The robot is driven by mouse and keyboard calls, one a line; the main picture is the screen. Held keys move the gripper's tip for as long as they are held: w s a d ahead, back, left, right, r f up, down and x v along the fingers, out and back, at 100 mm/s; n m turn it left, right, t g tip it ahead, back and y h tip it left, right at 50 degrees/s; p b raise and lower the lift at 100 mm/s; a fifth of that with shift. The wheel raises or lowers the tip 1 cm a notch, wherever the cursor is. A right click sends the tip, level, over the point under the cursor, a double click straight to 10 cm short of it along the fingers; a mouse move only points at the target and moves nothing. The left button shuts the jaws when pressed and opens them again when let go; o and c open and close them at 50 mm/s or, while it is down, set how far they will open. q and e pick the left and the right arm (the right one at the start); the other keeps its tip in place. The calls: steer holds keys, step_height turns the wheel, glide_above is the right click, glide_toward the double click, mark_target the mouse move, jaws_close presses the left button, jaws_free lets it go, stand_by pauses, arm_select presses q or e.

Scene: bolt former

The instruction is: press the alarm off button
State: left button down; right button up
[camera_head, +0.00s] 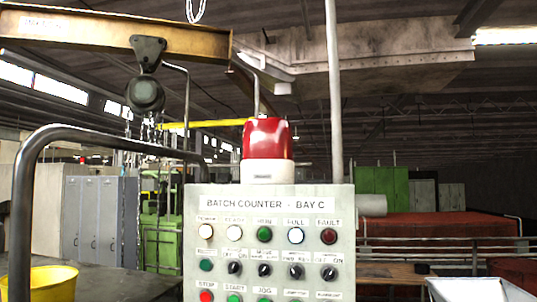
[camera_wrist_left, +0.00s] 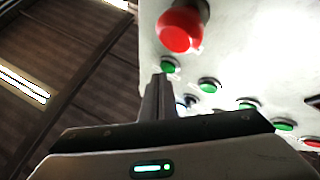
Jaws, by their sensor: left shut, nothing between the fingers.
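The control panel (camera_head: 268,220), marked "BATCH COUNTER - BAY C", stands upright in the middle of the head view with rows of lamps, knobs and buttons. Its small labels are mostly unreadable, so I cannot tell which one is the alarm off button. In the left wrist view the panel face shows a large red mushroom button (camera_wrist_left: 180,30) and several green buttons, one of them a green button (camera_wrist_left: 169,65) just above my fingertips. My left gripper (camera_wrist_left: 158,84) is shut and empty in front of the panel; I cannot tell whether it touches. My right gripper is in neither view.
A red beacon (camera_head: 267,146) sits on top of the panel. A grey bent pipe (camera_head: 24,190) and a yellow bucket (camera_head: 52,282) stand at the left. A yellow beam (camera_head: 110,36) with a hoist hangs above. A white bin (camera_head: 480,290) is at lower right.

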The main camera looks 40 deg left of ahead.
arm_select(q)
steer(key=s+d+p, duration=0.3)
steer(key=s+p, duration=0.1)
steer(key=s, duration=0.1)
stand_by(0.5)
steer(key=shift+f, duration=0.1)
stand_by(0.4)
